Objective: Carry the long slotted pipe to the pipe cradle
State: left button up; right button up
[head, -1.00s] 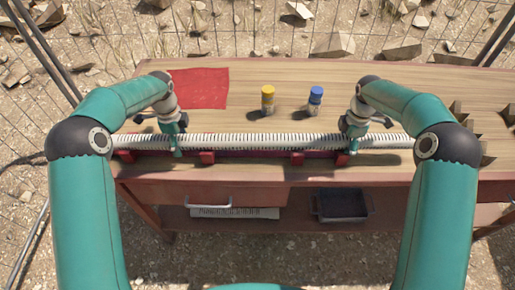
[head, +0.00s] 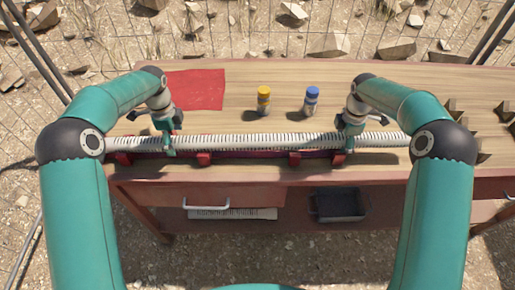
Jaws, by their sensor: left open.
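The long white slotted pipe (head: 255,141) lies along the front edge of the wooden table, over a low dark red rack (head: 250,155) with several red brackets. My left gripper (head: 168,142) is over the pipe's left part, with its jaws open around or just above it. My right gripper (head: 347,141) is over the pipe's right part, pointing down. Its fingers are small and partly hidden, so I cannot tell whether they grip. Several brown wooden blocks (head: 454,108) at the table's right side may be the pipe cradle. I cannot tell for sure.
A yellow-capped bottle (head: 263,100) and a blue-capped bottle (head: 311,100) stand upright behind the pipe. A red cloth (head: 195,90) lies at the back left. The tabletop (head: 400,80) is clear at the back right. A dark tray (head: 340,205) sits on the lower shelf.

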pick_arm(q)
notch_tip(320, 180, up, 5)
jog(key=shift+f, duration=0.1)
jog(key=shift+r, duration=0.5)
pick_arm(e)
jog(key=shift+r, duration=4)
pick_arm(q)
jog(key=shift+s, duration=0.1)
pick_arm(e)
jog(key=shift+f, duration=0.1)
